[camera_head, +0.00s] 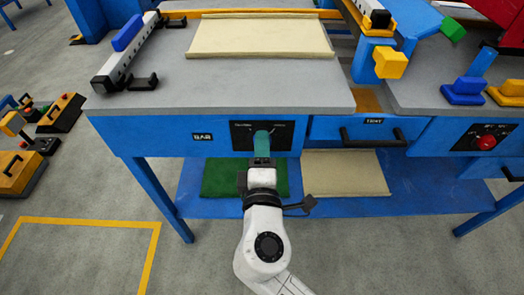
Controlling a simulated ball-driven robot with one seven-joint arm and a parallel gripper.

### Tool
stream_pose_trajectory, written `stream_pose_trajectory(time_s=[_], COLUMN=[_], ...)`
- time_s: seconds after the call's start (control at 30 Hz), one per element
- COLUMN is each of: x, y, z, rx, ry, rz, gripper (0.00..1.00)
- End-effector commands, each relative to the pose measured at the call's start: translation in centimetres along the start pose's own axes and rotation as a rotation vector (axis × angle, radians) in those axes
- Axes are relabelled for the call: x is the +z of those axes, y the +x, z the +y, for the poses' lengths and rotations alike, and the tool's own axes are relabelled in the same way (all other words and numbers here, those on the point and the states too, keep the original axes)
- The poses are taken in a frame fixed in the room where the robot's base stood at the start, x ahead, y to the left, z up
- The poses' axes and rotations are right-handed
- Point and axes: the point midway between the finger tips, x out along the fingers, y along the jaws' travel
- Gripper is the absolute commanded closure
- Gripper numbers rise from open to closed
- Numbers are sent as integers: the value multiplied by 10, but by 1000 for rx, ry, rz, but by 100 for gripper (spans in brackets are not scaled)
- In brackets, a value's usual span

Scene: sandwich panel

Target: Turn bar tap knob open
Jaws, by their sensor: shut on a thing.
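The bar tap knob (262,139) is a teal-green piece at the middle of a black panel (286,135) on the blue front of the workbench, right of the BAR label (202,137). My gripper (261,158) is in front of the panel and shut on the knob. The gripper reaches it from below in the picture and hides the knob's lower part. The panel has small markings along its top, too small to read.
A drawer handle (374,138) sticks out to the right of the panel. A red knob (486,142) is on another panel at far right. A green mat (220,178) and a beige panel (345,173) lie on the blue lower shelf. A bench leg (157,198) stands left.

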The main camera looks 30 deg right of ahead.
Motion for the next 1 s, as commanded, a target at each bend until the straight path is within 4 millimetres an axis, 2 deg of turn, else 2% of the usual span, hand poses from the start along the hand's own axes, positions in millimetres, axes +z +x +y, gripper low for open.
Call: stream_pose_trajectory(time_s=[0.4,0.43,0.6,0.7,1.0], x=[0,0,0,0,0], y=[0,0,0,0,-4], z=[-2,-2,-1,-1,-1], rx=[-4,-4,-3,-2,-2], ry=[9,9,8,8,7], rz=[-1,-1,-1,0,0], gripper=[90,58,42,34,34])
